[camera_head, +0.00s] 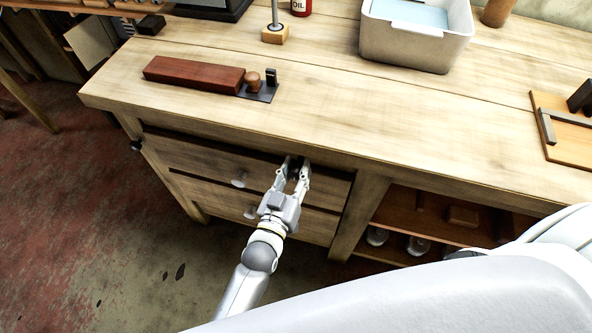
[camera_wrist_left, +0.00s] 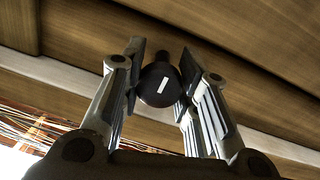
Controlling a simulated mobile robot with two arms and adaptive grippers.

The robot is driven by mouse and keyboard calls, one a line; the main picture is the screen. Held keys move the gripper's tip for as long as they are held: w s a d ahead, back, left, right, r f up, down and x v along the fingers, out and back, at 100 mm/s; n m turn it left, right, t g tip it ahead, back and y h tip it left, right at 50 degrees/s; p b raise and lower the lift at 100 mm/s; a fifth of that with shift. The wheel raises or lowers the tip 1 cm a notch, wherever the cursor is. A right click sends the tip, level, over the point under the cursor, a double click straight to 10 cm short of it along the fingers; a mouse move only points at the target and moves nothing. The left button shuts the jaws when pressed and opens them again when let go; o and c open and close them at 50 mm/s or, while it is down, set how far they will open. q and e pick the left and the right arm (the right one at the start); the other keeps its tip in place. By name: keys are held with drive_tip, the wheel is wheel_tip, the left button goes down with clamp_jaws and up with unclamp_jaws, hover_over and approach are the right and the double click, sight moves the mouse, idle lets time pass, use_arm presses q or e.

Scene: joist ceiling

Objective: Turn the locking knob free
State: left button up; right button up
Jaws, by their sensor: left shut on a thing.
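The locking knob is a dark round knob with a short white mark on its face, seen between the fingers in the left wrist view (camera_wrist_left: 160,86). The white mark is tilted slightly off upright. In the head view the knob is mostly hidden by the fingers. My left gripper (camera_head: 298,170) reaches up to the front of the workbench, at the right end of the upper drawer (camera_head: 205,160). It is shut on the knob, with a finger pad at each side in the left wrist view (camera_wrist_left: 158,80). My right gripper is out of view.
Two drawers with pale round pulls (camera_head: 239,181) sit under the benchtop (camera_head: 330,110). An open shelf (camera_head: 440,218) with jars is to the right. A reddish-brown block (camera_head: 193,74) and a grey bin (camera_head: 412,46) stand on top. The front of the benchtop is clear.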

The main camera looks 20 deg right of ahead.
use_arm(q)
drive_tip(key=shift+f, duration=0.15)
drive_tip(key=o, duration=1)
drive_tip(key=shift+o, duration=0.2)
drive_tip(key=v, duration=1.2)
drive_tip(key=s+a+f+g+y, duration=0.2)
drive_tip(key=a+f, duration=0.2)
drive_tip(key=f, duration=0.5)
drive_tip(key=s+a+f+n+g+y, duration=0.1)
drive_tip(key=a+f+g+y, duration=0.1)
drive_tip(key=a+f, duration=0.5)
drive_tip(key=s+a+f+g+y, duration=0.1)
drive_tip(key=s+a+f+y, duration=0.1)
drive_tip(key=f, duration=1)
drive_tip(key=s+a+f+g+y, duration=0.1)
drive_tip(key=s+a+f+g, duration=0.1)
drive_tip(key=s+a+f, duration=0.3)
drive_tip(key=s+a+f+n+g+y, duration=0.1)
drive_tip(key=s+a+f, duration=0.4)
drive_tip(key=s, duration=0.5)
drive_tip(key=s+a+f+n+g+y, duration=0.1)
drive_tip(key=s+a+f+g+y, duration=0.2)
drive_tip(key=s+a+f+g, duration=0.2)
drive_tip(key=s+a+f, duration=0.1)
drive_tip(key=s, duration=0.2)
drive_tip(key=shift+s+a, duration=0.2)
drive_tip(key=shift+a, duration=0.15)
